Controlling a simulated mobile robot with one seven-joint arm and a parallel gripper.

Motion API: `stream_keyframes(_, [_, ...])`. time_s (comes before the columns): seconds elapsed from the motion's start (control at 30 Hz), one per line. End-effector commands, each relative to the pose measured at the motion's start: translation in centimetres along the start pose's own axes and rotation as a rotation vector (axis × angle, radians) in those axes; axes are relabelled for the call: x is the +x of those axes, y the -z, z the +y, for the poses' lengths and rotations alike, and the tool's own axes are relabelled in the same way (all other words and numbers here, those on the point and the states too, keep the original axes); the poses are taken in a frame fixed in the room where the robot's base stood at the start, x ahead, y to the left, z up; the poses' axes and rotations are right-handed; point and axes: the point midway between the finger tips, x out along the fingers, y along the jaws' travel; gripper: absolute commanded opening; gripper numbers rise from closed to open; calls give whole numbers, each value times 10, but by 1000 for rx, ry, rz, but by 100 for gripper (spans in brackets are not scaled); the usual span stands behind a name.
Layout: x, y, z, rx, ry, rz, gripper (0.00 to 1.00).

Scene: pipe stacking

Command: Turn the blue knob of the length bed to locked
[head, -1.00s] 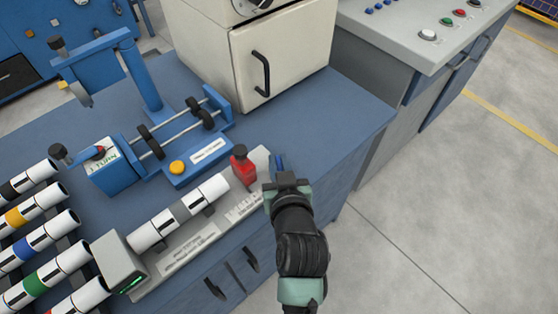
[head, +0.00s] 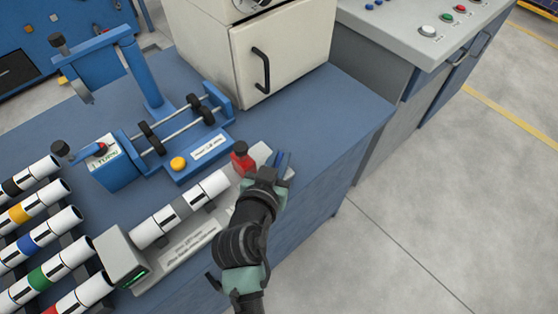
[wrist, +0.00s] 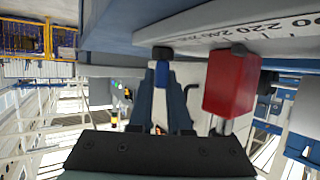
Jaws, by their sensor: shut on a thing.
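The length bed (head: 190,246) is a long grey bed along the front of the blue bench. My gripper (head: 281,160) is at that right end, just right of the red block. It is shut on the small blue knob (wrist: 162,74), which shows between the fingers in the wrist view. The knob's locked marking is not readable.
A blue roller fixture (head: 170,140) with a yellow button stands behind the bed. A cream cabinet (head: 285,60) stands at the back. Several banded pipes (head: 40,235) lie in a rack at left. The bench is clear right of my gripper.

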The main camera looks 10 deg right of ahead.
Motion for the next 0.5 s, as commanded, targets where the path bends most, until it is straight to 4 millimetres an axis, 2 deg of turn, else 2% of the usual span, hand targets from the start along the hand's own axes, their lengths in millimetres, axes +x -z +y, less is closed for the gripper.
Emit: stream_keyframes(0.5, [1, -2, -2, 110, -264, 1, 0])
